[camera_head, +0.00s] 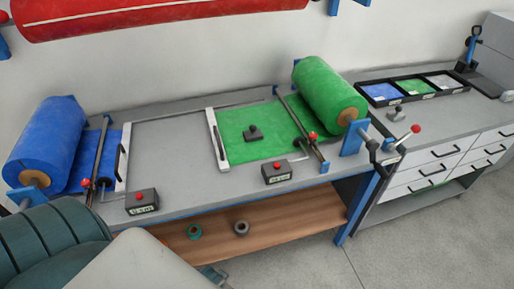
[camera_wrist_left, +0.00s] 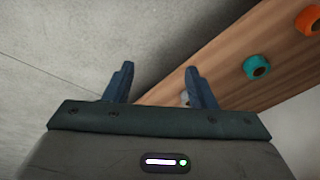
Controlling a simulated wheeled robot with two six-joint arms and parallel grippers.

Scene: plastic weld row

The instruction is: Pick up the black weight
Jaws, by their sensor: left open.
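The black weight (camera_head: 254,133) is a small dark block with a knob on top. It sits on the green plastic sheet (camera_head: 238,150) spread on the workbench. My left gripper shows its two fingers in the left wrist view (camera_wrist_left: 160,84), apart with nothing between them. In the head view only a small part of it shows at the bottom edge, low in front of the bench and well away from the weight. My right gripper is in neither view.
A green roll (camera_head: 328,88) and a blue roll (camera_head: 46,142) lie at the bench ends. Two boxes with red buttons, left (camera_head: 141,202) and right (camera_head: 277,173), stand near the front edge. Tape rolls (camera_head: 241,228) lie on the wooden lower shelf (camera_head: 290,225). A grey weight-like object (camera_head: 396,114) stands right.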

